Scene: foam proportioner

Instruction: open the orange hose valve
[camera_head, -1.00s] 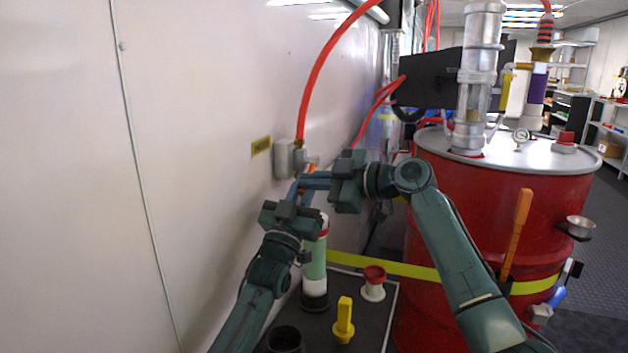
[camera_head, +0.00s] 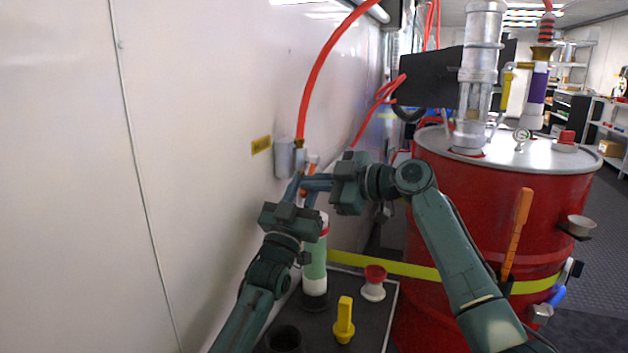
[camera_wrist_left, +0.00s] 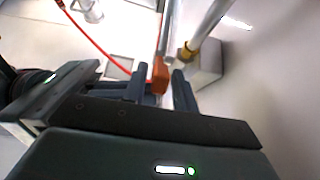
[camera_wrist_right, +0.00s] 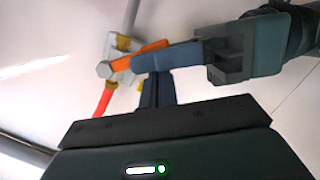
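The hose valve has an orange handle (camera_head: 313,160) beside a grey wall fitting (camera_head: 286,158), where a red hose comes down. In the left wrist view the orange handle (camera_wrist_left: 160,76) shows between the spread fingers of my left gripper (camera_wrist_left: 160,82). In the right wrist view the handle (camera_wrist_right: 145,50) lies lengthwise along a left finger, with its far end at the metal valve body (camera_wrist_right: 107,68). My right gripper (camera_wrist_right: 157,78) has its fingers close together just below the handle. Whether they touch it or the left finger is unclear. The two grippers cross and partly hide the valve.
A red drum (camera_head: 470,225) stands to the right, with a metal pump column (camera_head: 480,80) on its lid. Below the arms is a dark panel with a green-and-white cylinder (camera_head: 315,262), a yellow handle (camera_head: 344,320) and a red knob (camera_head: 375,275). The white wall (camera_head: 70,200) is close on the left.

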